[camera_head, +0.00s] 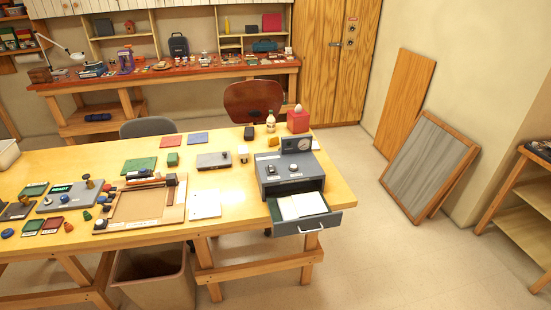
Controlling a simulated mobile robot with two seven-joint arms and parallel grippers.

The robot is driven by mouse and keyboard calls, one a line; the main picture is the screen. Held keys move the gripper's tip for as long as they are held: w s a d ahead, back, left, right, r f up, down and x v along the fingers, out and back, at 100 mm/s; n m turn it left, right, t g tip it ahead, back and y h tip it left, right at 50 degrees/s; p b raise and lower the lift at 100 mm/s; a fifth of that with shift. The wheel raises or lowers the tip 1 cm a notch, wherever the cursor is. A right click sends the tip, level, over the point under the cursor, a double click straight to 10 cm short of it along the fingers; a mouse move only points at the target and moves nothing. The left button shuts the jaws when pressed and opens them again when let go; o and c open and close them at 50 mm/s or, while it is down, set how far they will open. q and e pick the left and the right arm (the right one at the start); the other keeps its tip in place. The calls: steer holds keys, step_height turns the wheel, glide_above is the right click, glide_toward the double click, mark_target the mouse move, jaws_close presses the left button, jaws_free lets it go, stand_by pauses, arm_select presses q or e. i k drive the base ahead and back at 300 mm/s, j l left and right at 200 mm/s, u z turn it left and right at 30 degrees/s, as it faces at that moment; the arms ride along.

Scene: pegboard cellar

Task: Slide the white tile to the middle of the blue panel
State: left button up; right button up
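A flat white square piece (205,204) lies on the yellow table, right of the wooden frame; it may be the white tile. A flat blue panel (197,138) lies near the table's back edge, beside a red one. A larger grey-blue panel (72,197) lies at the left with dark knobs and small pieces on and around it. I cannot tell which of these is the task's blue panel. Neither of my grippers is in view.
A grey box (288,172) with a dial stands at the table's right, its drawer (311,224) pulled out with white sheets inside. A wooden frame (145,205) and a green panel (139,165) lie mid-table. A bin (152,280) stands below.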

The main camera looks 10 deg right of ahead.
mark_target(311, 204)
steer(key=i+j+z, duration=0.45)
steer(key=i, duration=0.4)
steer(key=i+j+z, duration=0.45)
steer(key=i+j, duration=0.25)
steer(key=i+j+z, duration=0.45)
steer(key=i+j, duration=0.3)
steer(key=j, duration=0.3)
